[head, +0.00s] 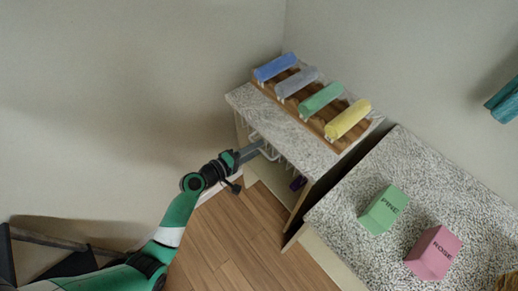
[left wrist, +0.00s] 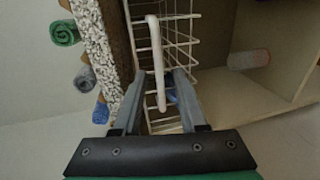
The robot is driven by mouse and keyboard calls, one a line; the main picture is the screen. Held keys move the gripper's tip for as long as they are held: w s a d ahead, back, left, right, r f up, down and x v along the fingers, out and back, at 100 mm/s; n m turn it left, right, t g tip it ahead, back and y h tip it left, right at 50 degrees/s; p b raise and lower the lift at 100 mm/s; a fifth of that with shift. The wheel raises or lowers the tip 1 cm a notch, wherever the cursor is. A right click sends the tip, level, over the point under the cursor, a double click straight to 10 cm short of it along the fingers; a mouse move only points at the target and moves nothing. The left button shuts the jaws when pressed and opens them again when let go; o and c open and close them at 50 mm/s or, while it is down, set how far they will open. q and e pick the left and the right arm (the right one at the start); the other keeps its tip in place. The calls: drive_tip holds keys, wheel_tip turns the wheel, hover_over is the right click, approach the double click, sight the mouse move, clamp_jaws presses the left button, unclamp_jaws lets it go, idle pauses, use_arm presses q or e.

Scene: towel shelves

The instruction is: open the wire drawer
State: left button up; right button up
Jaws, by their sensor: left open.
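The white wire drawer (left wrist: 182,38) sits under the speckled counter, and its white loop handle (left wrist: 156,62) sticks out towards my left wrist camera. In the head view only a little white wire shows under the counter edge, mostly hidden by my gripper. My left gripper (head: 257,147) is at the drawer front. In the left wrist view its two fingers (left wrist: 156,85) are open, one on each side of the handle. I cannot tell whether either finger touches it. My right gripper is not in view.
Blue, grey, green and yellow rolled towels lie on a wooden rack (head: 316,115) on the speckled counter (head: 262,109). A second counter (head: 345,194) at right holds a green PINE box (head: 384,209) and a pink ROSE box (head: 433,253). Wooden floor (head: 232,240) lies open in front.

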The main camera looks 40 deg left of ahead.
use_arm(q)
drive_tip(key=shift+x, duration=0.9)
clamp_jaws()
idle(0.8)
